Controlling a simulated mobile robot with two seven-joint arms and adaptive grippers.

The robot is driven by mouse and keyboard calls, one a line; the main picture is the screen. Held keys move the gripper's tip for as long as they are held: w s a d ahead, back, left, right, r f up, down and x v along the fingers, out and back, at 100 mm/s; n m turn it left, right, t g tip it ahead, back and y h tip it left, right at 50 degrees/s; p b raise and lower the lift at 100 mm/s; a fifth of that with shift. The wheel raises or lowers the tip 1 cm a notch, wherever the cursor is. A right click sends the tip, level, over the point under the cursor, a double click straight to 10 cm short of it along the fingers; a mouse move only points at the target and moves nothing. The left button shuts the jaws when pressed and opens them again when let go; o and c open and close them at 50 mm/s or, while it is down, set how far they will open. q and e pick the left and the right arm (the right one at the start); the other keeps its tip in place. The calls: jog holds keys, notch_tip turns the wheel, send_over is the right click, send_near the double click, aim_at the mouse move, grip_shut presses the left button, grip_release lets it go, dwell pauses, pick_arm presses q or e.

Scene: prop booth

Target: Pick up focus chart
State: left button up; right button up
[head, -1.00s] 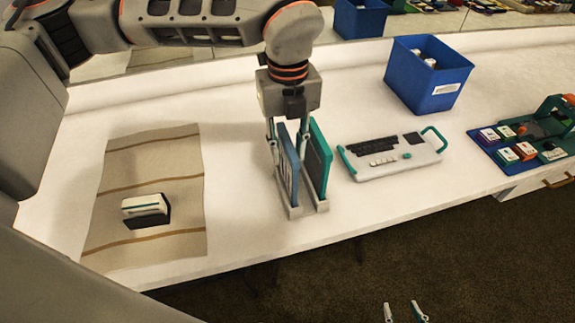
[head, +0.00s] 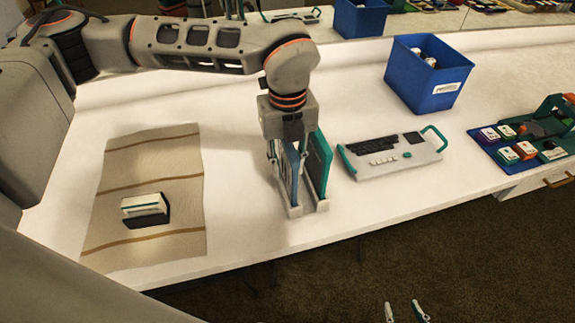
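A slim rack (head: 294,211) near the front edge of the white table holds two upright panels side by side. The left one is a blue-grey panel (head: 289,178), and the right one is a dark panel with a green edge (head: 319,165). I cannot read either face, so I cannot tell which is the focus chart. My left gripper (head: 287,152) points down over the rack. Its fingers are apart, on either side of the blue-grey panel's top; contact is not clear. My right gripper (head: 405,313) shows only two separated fingertips at the bottom edge, over the floor, with nothing between them.
A white-and-dark block (head: 146,205) lies on a striped beige cloth (head: 150,160) at the left. A keyed console with green handles (head: 392,156) stands close right of the rack. A blue bin (head: 428,78) is behind it. A blue tray with small boxes (head: 515,147) is far right.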

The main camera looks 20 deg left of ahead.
pick_arm(q)
jog(key=shift+f, duration=0.1)
jog(key=shift+c, duration=0.2)
grip_shut()
